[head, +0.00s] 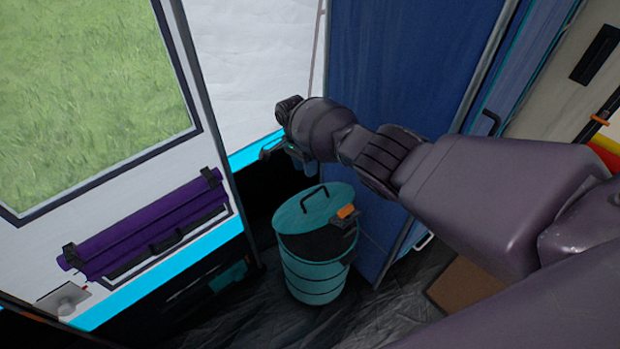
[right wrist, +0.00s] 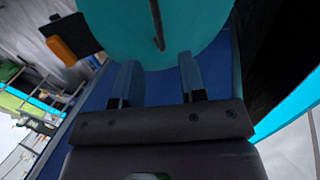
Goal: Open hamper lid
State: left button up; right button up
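The hamper (head: 312,284) is a teal round bin with dark bands, standing on the dark floor. Its teal lid (head: 290,215) has a dark loop handle (head: 314,199) and an orange-and-black latch (head: 346,212) at its right edge. The lid sits tilted, with a dark area between it and the bin's front wall; I cannot tell for sure how far it is raised. My right gripper (head: 297,160) is above and behind the lid. In the right wrist view its two fingers (right wrist: 158,78) are apart and empty, with the lid (right wrist: 190,25) just beyond them. My left gripper is out of view.
A blue panel (head: 395,65) stands right behind the hamper. A rolled purple bundle (head: 145,228) hangs on the wall at left, below a window (head: 85,85). A brown box (head: 465,290) lies at the right. The floor in front of the hamper looks clear.

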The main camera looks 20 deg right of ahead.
jog(key=shift+v, duration=1.35)
jog(key=shift+s, duration=0.1)
